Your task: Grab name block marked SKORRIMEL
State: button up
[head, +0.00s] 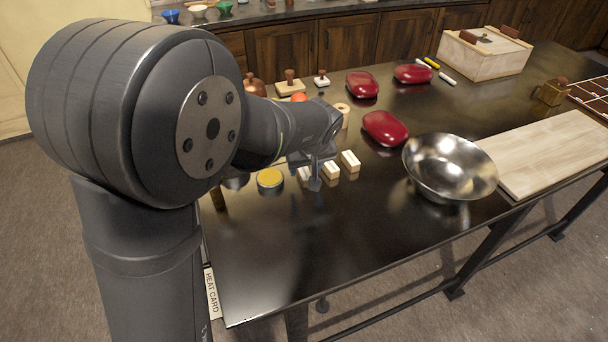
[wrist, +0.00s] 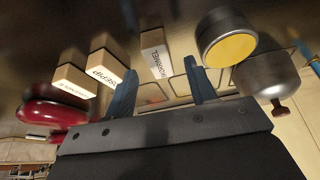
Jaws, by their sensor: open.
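Three pale name blocks lie in a row on the dark table. In the wrist view, the block whose lettering reads as the end of SKORRIMEL (wrist: 154,62) lies between the lines of my two fingers, nearest the yellow-topped tin. In the head view this block (head: 303,174) is the leftmost and partly hidden by my gripper (head: 315,178). My gripper, also in the wrist view (wrist: 161,68), is open and empty, its fingers apart.
The yellow-topped tin (head: 270,179) stands close left of the blocks. A steel bowl (head: 450,168), a red lidded case (head: 385,128) and a wooden board (head: 545,155) are to the right. The front of the table is clear.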

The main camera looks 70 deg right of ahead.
jog(key=x, duration=0.2)
jog(key=shift+d+f, duration=0.1)
jog(key=shift+f, duration=0.1)
jog(key=shift+c, duration=0.4)
jog(key=c, duration=1)
